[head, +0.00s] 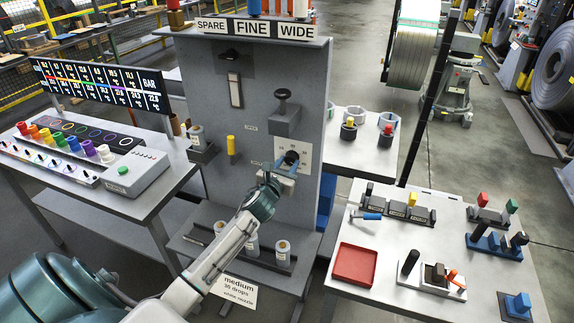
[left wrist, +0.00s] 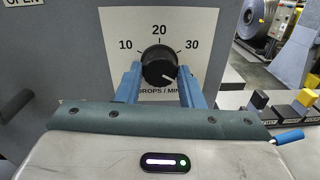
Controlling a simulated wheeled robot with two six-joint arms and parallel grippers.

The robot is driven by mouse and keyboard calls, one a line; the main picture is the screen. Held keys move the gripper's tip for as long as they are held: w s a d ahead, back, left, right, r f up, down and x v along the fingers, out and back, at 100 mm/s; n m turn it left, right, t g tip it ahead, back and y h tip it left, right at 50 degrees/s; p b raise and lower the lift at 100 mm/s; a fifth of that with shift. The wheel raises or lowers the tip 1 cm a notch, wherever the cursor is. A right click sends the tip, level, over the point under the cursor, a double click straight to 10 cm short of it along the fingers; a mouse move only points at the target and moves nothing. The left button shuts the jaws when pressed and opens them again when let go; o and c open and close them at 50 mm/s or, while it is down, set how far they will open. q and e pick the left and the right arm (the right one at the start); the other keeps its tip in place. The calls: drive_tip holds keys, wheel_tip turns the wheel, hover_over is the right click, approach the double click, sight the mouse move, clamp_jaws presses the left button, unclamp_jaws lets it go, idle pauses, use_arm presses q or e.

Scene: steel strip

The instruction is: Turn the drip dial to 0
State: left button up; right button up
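The drip dial (left wrist: 158,66) is a round black knob on a white plate (head: 292,147) marked 10, 20, 30 and "drops/min". Its white pointer aims to the lower right, below the 30. No 0 mark shows; my fingers cover the lower sides of the plate. In the head view the dial (head: 291,157) is on the upright grey panel. My left gripper (left wrist: 159,82) has its two blue fingers on either side of the knob, very close to it. I cannot tell whether they touch it. The left gripper also shows in the head view (head: 287,167). My right gripper is out of view.
The grey panel (head: 318,100) carries a dark handwheel (head: 282,94), a yellow handle (head: 230,146) and a lever near the dial. A card (head: 231,291) reads "medium 35 drops". A red tray (head: 355,264) lies on the right table; a display (head: 100,84) stands left.

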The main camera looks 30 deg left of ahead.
use_arm(q)
drive_tip(key=c, duration=0.4)
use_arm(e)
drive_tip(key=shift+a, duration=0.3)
